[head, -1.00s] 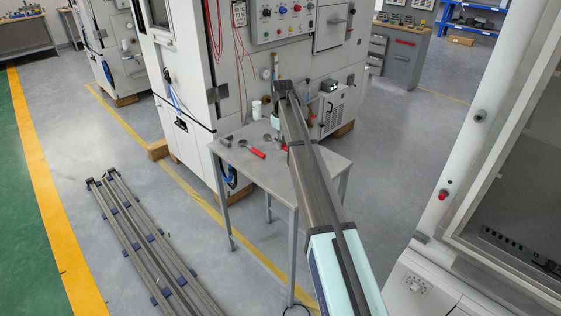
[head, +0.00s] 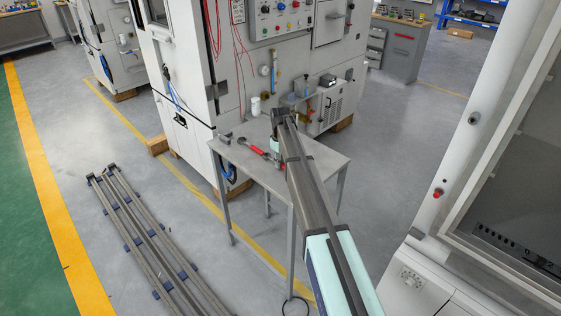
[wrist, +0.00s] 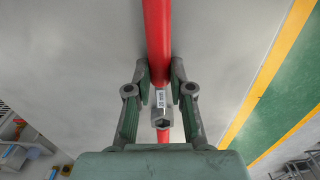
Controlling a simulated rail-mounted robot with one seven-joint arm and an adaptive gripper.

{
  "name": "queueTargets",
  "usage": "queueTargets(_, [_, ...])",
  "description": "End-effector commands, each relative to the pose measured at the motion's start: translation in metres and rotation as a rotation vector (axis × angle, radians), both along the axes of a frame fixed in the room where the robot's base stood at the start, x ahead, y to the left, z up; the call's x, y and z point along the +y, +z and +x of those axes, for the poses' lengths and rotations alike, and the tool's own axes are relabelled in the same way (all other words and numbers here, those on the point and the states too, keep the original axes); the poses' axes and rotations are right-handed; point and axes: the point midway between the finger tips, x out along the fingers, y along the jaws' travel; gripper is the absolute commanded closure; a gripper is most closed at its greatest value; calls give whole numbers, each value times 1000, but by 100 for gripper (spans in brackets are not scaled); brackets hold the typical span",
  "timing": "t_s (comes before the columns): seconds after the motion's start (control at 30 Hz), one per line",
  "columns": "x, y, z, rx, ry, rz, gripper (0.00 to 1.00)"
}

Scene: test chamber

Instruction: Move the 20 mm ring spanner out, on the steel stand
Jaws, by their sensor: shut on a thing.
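The 20 mm ring spanner (wrist: 155,35) has a red handle, a small pale label and a grey end with a six-sided opening in the wrist view. My gripper (wrist: 160,78) is shut on it, one finger on each side of the red handle. In the head view, red parts of the tool (head: 253,149) show to the left of my gripper (head: 273,153), low over the steel stand (head: 318,160). My arm hides part of it. I cannot tell whether it touches the top.
A grey tool (head: 225,139) lies near the stand's left edge. A white cup (head: 256,106) shows behind the stand, by the large machine (head: 230,80). Long rails (head: 135,230) lie on the floor to the left. The stand's right side looks clear.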

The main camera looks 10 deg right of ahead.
Motion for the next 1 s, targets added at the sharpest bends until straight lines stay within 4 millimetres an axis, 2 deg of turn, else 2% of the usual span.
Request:
queueTargets(0.2, [0, -3, 0, 0, 0, 0, 100])
queueTargets(0.23, [0, -3, 0, 0, 0, 0, 75])
queueTargets(0.3, [0, -2, 0, 0, 0, 0, 53])
queueTargets(0.73, [0, 3, 0, -1, 0, 0, 53])
queueTargets(0.87, [0, 18, 1, -2, 0, 0, 53])
queueTargets(1.0, [0, 42, 1, -3, 0, 0, 53])
